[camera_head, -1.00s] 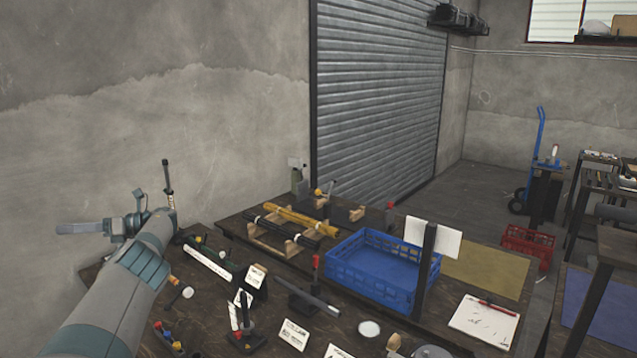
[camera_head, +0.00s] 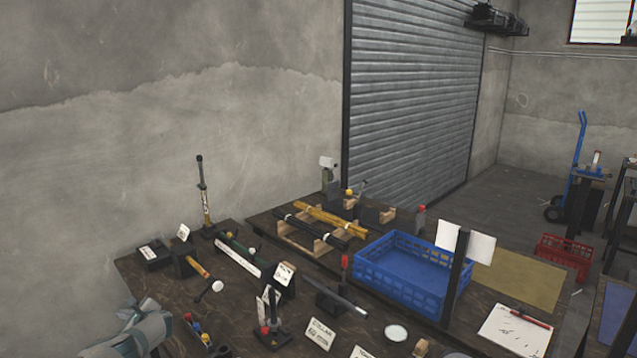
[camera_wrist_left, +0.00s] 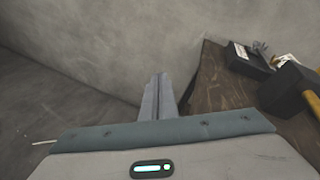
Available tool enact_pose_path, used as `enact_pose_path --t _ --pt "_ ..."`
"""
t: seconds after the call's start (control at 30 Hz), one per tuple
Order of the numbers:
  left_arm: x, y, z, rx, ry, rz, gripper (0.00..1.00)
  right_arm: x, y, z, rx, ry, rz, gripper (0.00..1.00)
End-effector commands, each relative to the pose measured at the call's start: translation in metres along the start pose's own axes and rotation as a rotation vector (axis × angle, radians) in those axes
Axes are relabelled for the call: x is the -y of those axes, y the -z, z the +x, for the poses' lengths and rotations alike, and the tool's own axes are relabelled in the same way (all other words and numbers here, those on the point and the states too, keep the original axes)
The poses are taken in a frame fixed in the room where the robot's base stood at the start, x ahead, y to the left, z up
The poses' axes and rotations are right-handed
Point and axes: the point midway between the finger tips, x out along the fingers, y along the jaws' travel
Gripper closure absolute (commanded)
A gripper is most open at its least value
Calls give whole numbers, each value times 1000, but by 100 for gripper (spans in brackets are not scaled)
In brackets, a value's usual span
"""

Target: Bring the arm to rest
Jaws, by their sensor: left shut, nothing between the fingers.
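My left arm (camera_head: 140,332) shows only as a grey and teal part at the lower left corner of the head view, low beside the near left end of the table. Its gripper cannot be made out clearly there. In the left wrist view, my left gripper (camera_wrist_left: 158,88) has its grey fingers together with nothing between them. They point toward the bare concrete wall and floor, just left of the table edge. My right gripper is in neither view.
A dark wooden table (camera_head: 135,275) holds a hammer (camera_head: 198,267), label cards and small tools near my left arm. A blue crate (camera_head: 385,284) stands farther right. The wrist view shows the table corner (camera_wrist_left: 215,85) close on the right, with free room on the left.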

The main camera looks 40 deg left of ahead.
Motion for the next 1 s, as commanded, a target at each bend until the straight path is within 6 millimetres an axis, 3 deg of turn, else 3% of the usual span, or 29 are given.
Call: enact_pose_path --t 0.2,0.4,0.77,1.0 --pt "-70 52 15 -206 38 -217 100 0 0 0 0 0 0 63" --pt "-125 81 17 -377 17 -416 100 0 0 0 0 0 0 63" --pt "-190 100 9 -563 -64 -657 100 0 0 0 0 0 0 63" --pt "-240 156 -20 -610 -141 -680 100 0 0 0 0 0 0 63"
